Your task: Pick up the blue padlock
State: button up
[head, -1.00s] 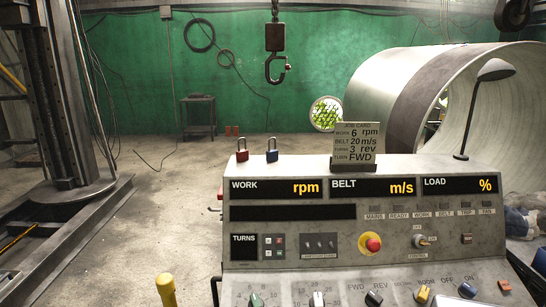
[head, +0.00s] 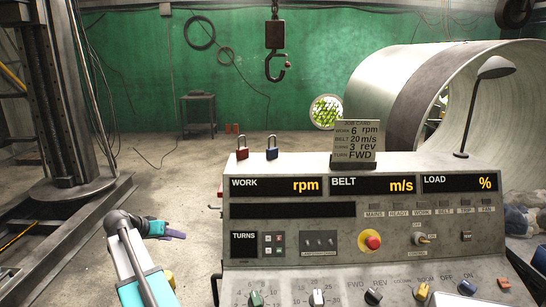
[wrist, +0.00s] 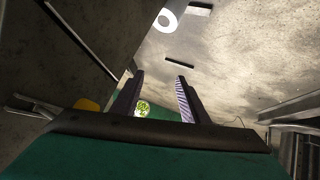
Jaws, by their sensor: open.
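The blue padlock (head: 272,153) stands upright on the top ledge of the grey control console, shackle up. A red padlock (head: 242,153) stands just to its left, with a small gap between them. My gripper (head: 180,236) is to the left of the console, lower than the padlocks and well apart from them. In the wrist view its two purple-dark fingers (wrist: 158,98) are spread with nothing between them. No padlock can be made out in the wrist view.
The console (head: 390,213) fills the lower right, with knobs, displays and a red stop button (head: 372,240). A job card (head: 357,141) stands on its ledge right of the padlocks. A chain hook (head: 276,66) hangs above. Open floor lies to the left.

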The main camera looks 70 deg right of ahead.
jog(key=s+d+r+m+g+h, duration=0.15)
jog(key=s+d+r, duration=0.3)
jog(key=r, duration=0.55)
jog(key=s+d+r+m+g+h, duration=0.1)
jog(key=s+d+r+m, duration=0.3)
jog(key=r, duration=0.5)
jog(key=s+d+r+m+g+h, duration=0.15)
jog(key=s+d+r, duration=0.35)
jog(key=r, duration=0.5)
jog(key=m+g+y+p, duration=0.1)
jog(key=m+y+p, duration=0.1)
send_near(272, 148)
jog(key=v, duration=0.3)
jog(key=shift+w+a, duration=0.2)
jog(key=shift+a, duration=0.05)
jog(key=shift+s, duration=0.2)
jog(key=shift+f, duration=0.1)
jog(key=shift+d, duration=0.1)
jog(key=shift+s+d+f+p, duration=0.2)
jog(key=shift+s+d+p, duration=0.1)
jog(key=shift+d, duration=0.1)
jog(key=p+x, duration=0.2)
jog(key=x, duration=0.4)
jog(key=shift+s+d, duration=0.1)
jog(key=shift+d, duration=0.15)
jog(key=shift+s+d+f, duration=0.2)
jog(key=shift+d+f, duration=0.1)
jog(key=shift+d, duration=0.05)
